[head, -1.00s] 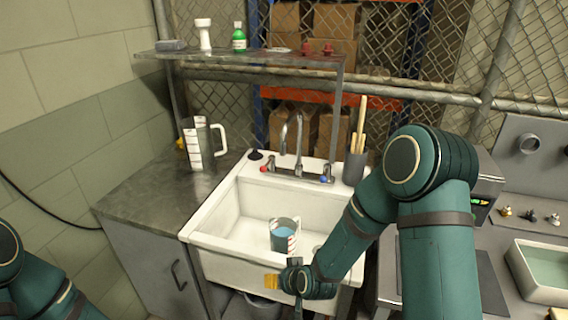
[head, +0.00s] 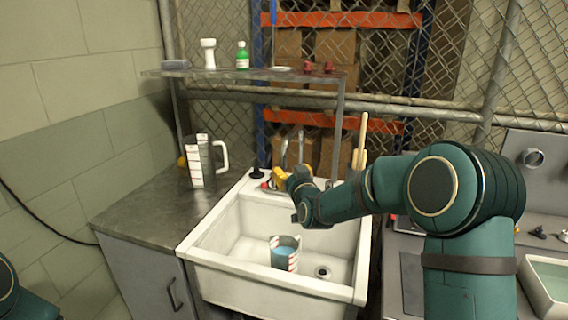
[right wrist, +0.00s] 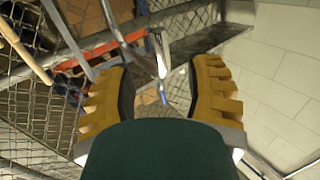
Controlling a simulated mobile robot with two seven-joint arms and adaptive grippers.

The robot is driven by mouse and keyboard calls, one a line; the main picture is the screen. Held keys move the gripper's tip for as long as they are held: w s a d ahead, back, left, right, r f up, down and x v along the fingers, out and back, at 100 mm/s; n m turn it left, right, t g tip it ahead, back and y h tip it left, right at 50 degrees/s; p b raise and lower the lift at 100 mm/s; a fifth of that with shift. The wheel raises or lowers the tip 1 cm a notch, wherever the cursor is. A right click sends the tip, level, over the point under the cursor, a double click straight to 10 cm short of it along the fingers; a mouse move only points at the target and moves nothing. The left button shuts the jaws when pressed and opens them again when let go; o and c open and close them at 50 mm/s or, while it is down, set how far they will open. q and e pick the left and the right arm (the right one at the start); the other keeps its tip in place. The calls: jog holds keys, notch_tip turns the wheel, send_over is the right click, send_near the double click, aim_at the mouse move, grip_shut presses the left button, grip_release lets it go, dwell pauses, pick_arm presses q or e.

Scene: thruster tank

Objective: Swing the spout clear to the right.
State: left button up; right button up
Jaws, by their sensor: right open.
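The chrome spout (head: 301,147) is a thin arched tube at the back of the white sink (head: 215,237). Its upper part shows above my right gripper (head: 274,181); its base is hidden behind the gripper and wrist. My right gripper is open, with its yellow fingers in front of the tap. In the right wrist view a shiny chrome piece, apparently the spout (right wrist: 160,55), shows in the gap between the spread fingers (right wrist: 165,90), with no clear contact. My left gripper is out of view; only a bit of my left arm shows at the lower left.
A measuring cup with blue liquid (head: 285,254) stands in the sink. A large clear jug (head: 200,162) stands on the left counter. A metal shelf (head: 250,75) with small bottles spans above the tap. Wooden sticks (head: 361,140) rise behind my right arm.

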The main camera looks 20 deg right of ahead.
aim_at(285, 163)
jog(key=shift+w, duration=3.55)
jog(key=shift+c, duration=0.3)
grip_shut()
